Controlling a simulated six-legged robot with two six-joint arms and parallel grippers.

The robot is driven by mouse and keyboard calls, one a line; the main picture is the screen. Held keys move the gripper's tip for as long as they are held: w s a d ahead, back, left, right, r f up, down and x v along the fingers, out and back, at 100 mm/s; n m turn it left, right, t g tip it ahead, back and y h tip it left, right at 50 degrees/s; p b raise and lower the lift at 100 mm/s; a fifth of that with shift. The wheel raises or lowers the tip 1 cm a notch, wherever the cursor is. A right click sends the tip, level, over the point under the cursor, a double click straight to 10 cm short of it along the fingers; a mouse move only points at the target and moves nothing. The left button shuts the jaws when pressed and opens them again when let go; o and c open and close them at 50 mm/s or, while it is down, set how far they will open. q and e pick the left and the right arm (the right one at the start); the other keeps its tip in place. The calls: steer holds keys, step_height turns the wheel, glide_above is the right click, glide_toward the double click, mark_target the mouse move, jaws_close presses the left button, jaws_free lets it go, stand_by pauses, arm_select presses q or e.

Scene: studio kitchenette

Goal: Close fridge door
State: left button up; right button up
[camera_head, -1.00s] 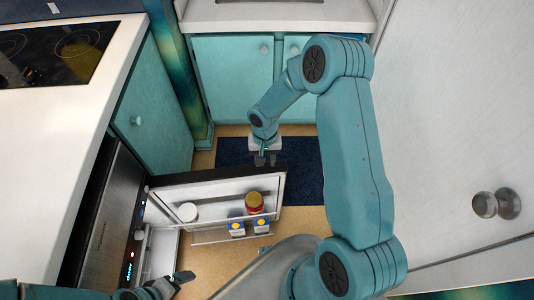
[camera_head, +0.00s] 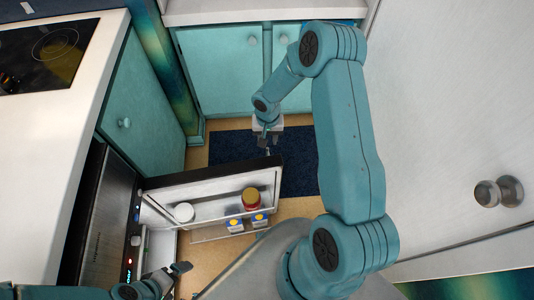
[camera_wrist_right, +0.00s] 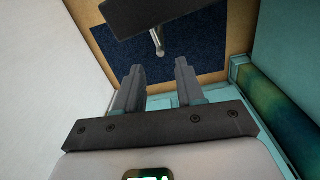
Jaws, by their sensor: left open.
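The fridge door (camera_head: 215,178) stands open in the head view, its inner side with shelves facing me. The fridge body (camera_head: 108,225) is at the left under the counter. My right gripper (camera_head: 267,143) is beyond the door, near its free end. In the right wrist view, my right gripper's fingers (camera_wrist_right: 160,85) are apart with nothing between them. A dark panel, apparently the door (camera_wrist_right: 165,14), with a small metal handle (camera_wrist_right: 158,40), is ahead of them. My left gripper (camera_head: 173,273) is open at the lower left, in front of the fridge opening.
A red-brown jar (camera_head: 251,199), a white container (camera_head: 184,212) and cartons (camera_head: 235,225) sit in the door shelves. A dark blue mat (camera_head: 228,147) lies beyond the door. Teal cabinets (camera_head: 220,70) stand behind. A white wall with a metal knob (camera_head: 498,191) is at the right.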

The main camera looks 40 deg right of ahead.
step_height(320, 180, down, 12)
stand_by(0.3)
steer(key=shift+w, duration=0.1)
jaws_close()
